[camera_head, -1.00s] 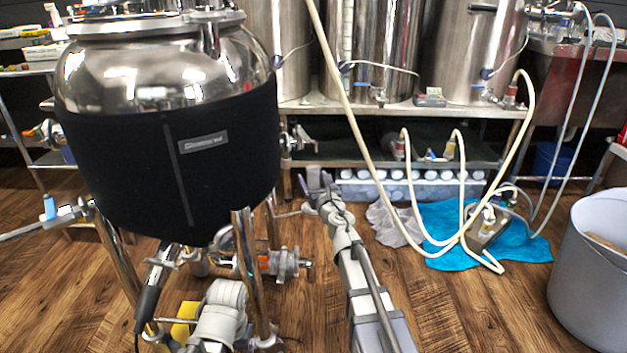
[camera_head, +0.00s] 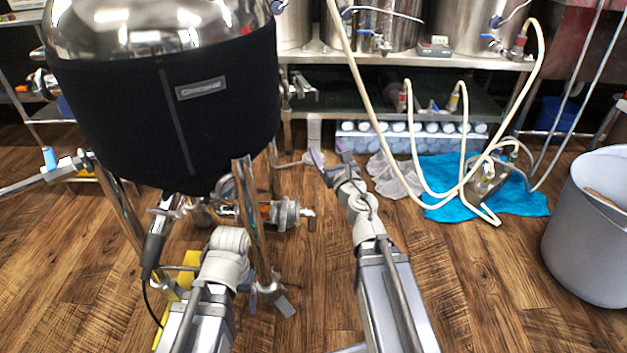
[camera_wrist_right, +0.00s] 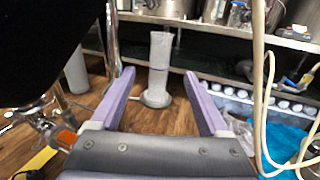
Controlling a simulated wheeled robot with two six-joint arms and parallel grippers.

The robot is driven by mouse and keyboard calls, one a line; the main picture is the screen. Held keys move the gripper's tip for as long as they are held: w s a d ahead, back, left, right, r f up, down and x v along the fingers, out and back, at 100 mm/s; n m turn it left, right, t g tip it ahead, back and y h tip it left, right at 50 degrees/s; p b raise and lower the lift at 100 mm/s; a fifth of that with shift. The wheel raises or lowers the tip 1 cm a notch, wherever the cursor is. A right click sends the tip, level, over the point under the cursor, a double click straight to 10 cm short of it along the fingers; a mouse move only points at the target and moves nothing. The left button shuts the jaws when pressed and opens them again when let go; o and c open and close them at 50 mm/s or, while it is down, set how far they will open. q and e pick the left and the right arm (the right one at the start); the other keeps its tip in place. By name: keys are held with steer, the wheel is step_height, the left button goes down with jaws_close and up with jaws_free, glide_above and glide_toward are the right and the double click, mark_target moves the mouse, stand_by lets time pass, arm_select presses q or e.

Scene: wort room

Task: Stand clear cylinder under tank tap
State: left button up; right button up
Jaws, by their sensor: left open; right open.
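A clear, greyish cylinder (camera_wrist_right: 159,65) with a round foot stands upright on the floor in the right wrist view. It lies ahead of my open, empty right gripper (camera_wrist_right: 165,98), between the lines of the two fingers. In the head view the cylinder (camera_head: 314,130) is partly hidden behind my right gripper (camera_head: 331,160). The black-jacketed steel tank (camera_head: 170,110) stands at left. A low steel tap (camera_head: 285,213) with an orange part is under it; another valve (camera_head: 300,88) juts from its right side. My left gripper (camera_head: 268,300) is partly visible, open, near a tank leg.
A steel bench (camera_head: 400,55) with more vessels stands behind. Pale hoses (camera_head: 386,140) loop down to a pump on a blue cloth (camera_head: 530,190). A grey bin (camera_head: 590,230) is at right. The wooden floor between my right arm and the bin is clear.

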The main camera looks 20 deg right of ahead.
steer(key=s+a+f+m+g+h, duration=0.1)
steer(key=s+f+m+g+h, duration=0.15)
steer(key=f+m, duration=0.45)
steer(key=s+a+f+m+g+h, duration=0.1)
steer(key=s+a+f+m+g, duration=0.2)
steer(key=m, duration=0.7)
steer(key=s+f+m+g+h, duration=0.2)
steer(key=f+m+g, duration=0.25)
steer(key=m, duration=0.45)
steer(key=s+a+f+m+g+y, duration=0.2)
steer(key=s+a+f+m+g, duration=0.1)
steer(key=s+a, duration=0.3)
steer(key=s+a+f+m+g+y, duration=0.1)
steer(key=s+a+f+m+g, duration=0.2)
steer(key=s+a, duration=0.4)
steer(key=s+f+g, duration=0.1)
steer(key=s+g, duration=0.1)
steer(key=s, duration=0.1)
steer(key=shift+s+f+m+y, duration=0.2)
steer(key=shift+s+m+y, duration=0.05)
steer(key=shift+m+y, duration=0.1)
